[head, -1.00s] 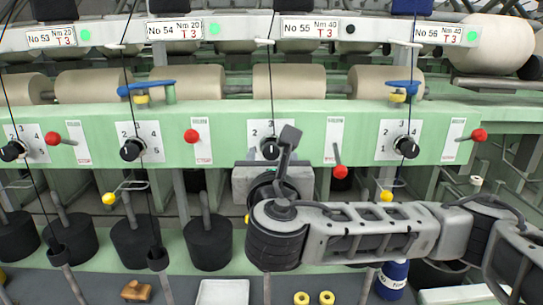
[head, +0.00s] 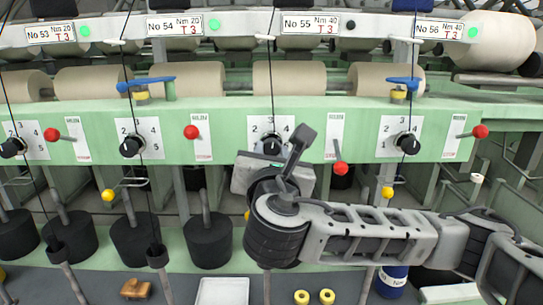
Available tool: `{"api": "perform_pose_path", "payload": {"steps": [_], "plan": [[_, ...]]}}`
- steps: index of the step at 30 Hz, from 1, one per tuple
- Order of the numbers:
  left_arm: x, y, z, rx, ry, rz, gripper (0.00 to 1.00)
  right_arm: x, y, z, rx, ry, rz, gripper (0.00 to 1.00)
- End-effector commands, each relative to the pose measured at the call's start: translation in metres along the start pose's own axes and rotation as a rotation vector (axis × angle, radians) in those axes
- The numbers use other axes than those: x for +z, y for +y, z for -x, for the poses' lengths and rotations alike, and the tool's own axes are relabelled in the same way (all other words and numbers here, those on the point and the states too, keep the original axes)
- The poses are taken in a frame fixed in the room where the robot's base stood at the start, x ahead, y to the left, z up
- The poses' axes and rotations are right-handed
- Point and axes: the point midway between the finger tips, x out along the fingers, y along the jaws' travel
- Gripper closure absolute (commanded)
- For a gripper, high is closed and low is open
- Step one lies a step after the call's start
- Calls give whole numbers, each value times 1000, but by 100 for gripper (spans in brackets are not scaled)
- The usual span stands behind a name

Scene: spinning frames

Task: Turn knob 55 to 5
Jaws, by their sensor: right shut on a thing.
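Knob 55, a black knob (head: 272,144), sits on a white dial plate (head: 258,124) under the "No 55" label (head: 311,25). The dial's 2 and 3 show at its top; its lower part and the 5 are hidden behind my right gripper. My right gripper (head: 271,153) is at the knob and shut on it. Its grey body is tilted, and its fingertips are mostly hidden. Where the knob's mark points cannot be told. My left gripper is not in view.
A red-ended lever (head: 340,168) hangs just right of knob 55, close to my right wrist. Knob 54 (head: 132,146) and knob 56 (head: 408,144) sit on the same green rail (head: 230,118). A yellow-ended lever (head: 387,192) hangs below, above my right forearm.

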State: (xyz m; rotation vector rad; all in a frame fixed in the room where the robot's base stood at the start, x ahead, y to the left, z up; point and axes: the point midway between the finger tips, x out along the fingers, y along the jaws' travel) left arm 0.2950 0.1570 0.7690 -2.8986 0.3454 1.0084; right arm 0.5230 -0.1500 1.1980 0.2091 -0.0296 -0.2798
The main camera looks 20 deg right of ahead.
Motion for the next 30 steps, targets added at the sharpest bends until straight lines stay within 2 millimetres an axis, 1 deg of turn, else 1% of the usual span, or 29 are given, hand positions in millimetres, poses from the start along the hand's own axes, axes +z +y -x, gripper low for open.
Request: {"api": "perform_pose_path", "payload": {"steps": [2, 19, 30], "plan": [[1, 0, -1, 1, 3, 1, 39, -3, 0, 1, 1, 5, -71, 94], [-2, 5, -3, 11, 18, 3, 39, -2, 1, 1, -1, 5, -614, 94], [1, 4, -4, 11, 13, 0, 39, -2, 2, 1, -3, 6, -967, 94]]}}
